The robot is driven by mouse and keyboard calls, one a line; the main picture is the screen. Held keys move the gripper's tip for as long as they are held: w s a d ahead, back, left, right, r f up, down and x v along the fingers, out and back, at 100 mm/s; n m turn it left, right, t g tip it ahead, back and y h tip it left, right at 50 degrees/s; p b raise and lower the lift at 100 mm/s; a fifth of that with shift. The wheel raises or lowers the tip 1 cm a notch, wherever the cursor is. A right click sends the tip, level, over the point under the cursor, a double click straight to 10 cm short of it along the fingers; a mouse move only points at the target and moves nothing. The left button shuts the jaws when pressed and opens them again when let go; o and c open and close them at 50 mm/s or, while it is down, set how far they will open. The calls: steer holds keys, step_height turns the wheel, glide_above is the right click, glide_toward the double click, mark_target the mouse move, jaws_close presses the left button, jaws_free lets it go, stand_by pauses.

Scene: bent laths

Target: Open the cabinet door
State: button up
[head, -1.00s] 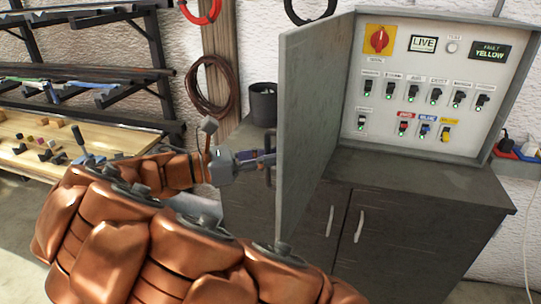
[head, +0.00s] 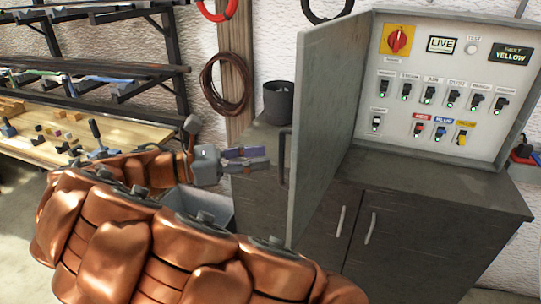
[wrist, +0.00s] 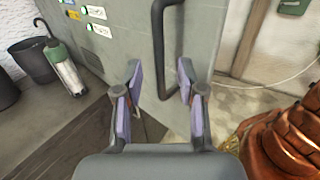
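The grey cabinet door (head: 322,125) stands swung far out from the control cabinet (head: 510,88), so the switch panel inside shows. The dark bar handle (head: 283,158) is on the door's outer face, near its free edge. My gripper (head: 266,157) is to the left of the handle, apart from it. In the wrist view my gripper (wrist: 158,82) has its two purple-padded fingers spread with nothing between them. The door (wrist: 205,35) and its handle (wrist: 157,50) show just beyond the fingertips.
The cabinet stands on a dark base cupboard (head: 440,190) with a black cup (head: 278,102) on its top behind the door. A workbench (head: 130,130) with small blocks and racks stands at left. A coiled cable (head: 222,84) hangs on the wall.

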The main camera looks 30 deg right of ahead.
steer(key=shift+v, duration=1)
steer(key=shift+f, duration=0.15)
